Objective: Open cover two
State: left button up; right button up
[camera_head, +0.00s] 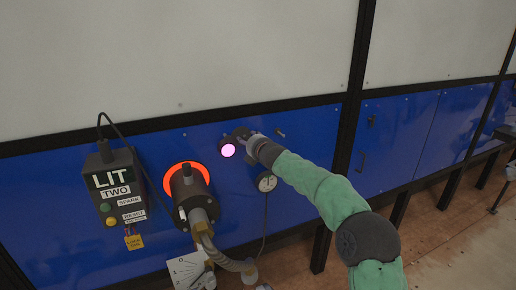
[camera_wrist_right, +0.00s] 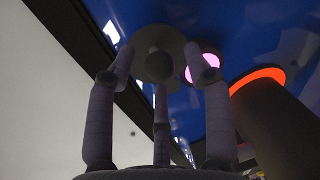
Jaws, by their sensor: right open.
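A round grey cover with a knob in its middle (camera_wrist_right: 160,62) shows in the right wrist view, in front of the blue panel. A glowing pink round port (camera_head: 228,150) is beside it, and it also shows in the wrist view (camera_wrist_right: 203,67), partly hidden by the cover and a finger. My right gripper (camera_head: 243,136) is at the panel just right of and above the port. In the wrist view its fingers (camera_wrist_right: 155,75) are spread around the cover, open. I cannot tell whether they touch it. In the head view the gripper hides most of the cover. My left gripper is out of view.
A burner with an orange glowing ring (camera_head: 187,186) and hoses is left of the port. A control box marked LIT TWO (camera_head: 115,190) hangs further left. Blue doors (camera_head: 400,140) are to the right.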

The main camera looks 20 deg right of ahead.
jog(key=s+r, duration=0.1)
jog(key=s, duration=0.8)
jog(key=shift+s+r, duration=0.4)
jog(key=shift+d, duration=0.1)
